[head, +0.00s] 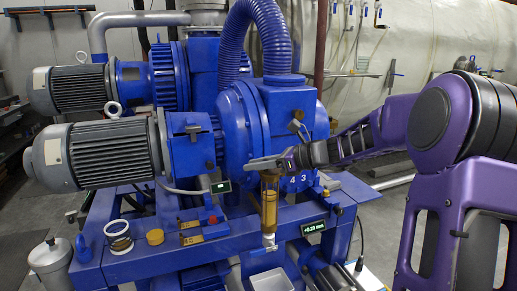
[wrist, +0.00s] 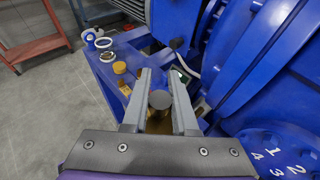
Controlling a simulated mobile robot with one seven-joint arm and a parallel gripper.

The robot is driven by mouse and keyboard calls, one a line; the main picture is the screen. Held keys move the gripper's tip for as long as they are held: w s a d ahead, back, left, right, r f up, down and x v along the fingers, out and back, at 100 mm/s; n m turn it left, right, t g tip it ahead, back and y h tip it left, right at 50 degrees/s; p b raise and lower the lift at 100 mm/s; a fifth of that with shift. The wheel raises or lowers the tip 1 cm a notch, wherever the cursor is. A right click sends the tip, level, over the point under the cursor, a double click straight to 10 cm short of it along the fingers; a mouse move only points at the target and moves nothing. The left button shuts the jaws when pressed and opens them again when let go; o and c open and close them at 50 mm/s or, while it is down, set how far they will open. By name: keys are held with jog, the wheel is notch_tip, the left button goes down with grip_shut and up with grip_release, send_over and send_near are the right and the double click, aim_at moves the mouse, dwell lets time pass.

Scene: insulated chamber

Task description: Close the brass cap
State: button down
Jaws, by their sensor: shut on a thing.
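The brass cap (wrist: 160,99) shows in the wrist view as a round, dull brownish top between my two grey fingers, with brass-coloured metal below it. My gripper (wrist: 160,82) is shut on it, one finger on each side. In the head view, my gripper (head: 262,163) reaches in from the right, level, at the top of an upright amber and brass cylinder (head: 269,205) at the front of the blue machine. The fingers hide most of the cap there.
The blue pump housing (head: 240,120) stands close behind my gripper. A metal canister (head: 50,262) stands at the left.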

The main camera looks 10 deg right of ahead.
jog(key=shift+f, duration=0.1)
jog(key=c, duration=0.7)
grip_release()
jog(key=p+v, duration=0.1)
jog(key=v, duration=1.6)
jog(key=shift+s+d, duration=0.1)
jog(key=shift+d, duration=0.15)
